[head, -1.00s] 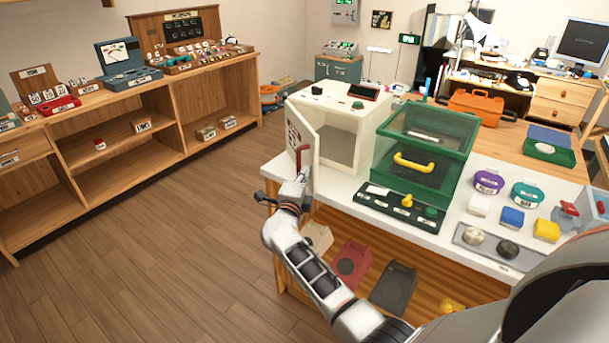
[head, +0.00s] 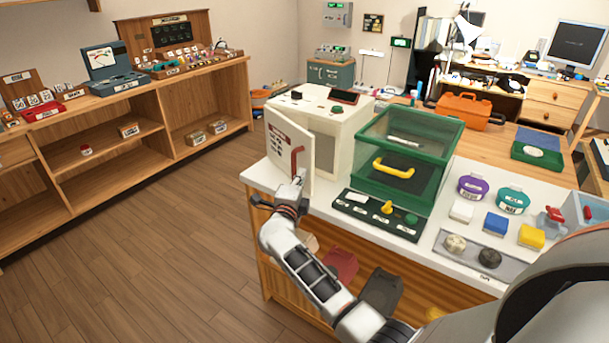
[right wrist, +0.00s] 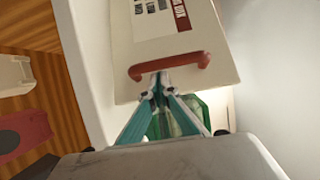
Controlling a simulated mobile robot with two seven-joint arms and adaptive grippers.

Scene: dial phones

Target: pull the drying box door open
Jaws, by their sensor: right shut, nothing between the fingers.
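The drying box (head: 345,118) is a white cabinet at the left end of the bench. Its white door (head: 285,150) stands partly open, hinged on the left, with part of the dark interior showing behind its free edge. The red bar handle (head: 297,160) is near that edge; it also spans the right wrist view (right wrist: 170,65). My right gripper (head: 299,183) is at the lower end of the handle. In the right wrist view its fingertips (right wrist: 157,84) are together at the handle's edge, with nothing between them; contact is unclear. My left gripper is not in view.
A green clear-sided case (head: 408,155) stands right of the drying box, behind a dark control panel (head: 383,213). Colored jars and blocks lie farther right on the white benchtop (head: 440,212). The wooden floor (head: 160,245) left of the bench is clear.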

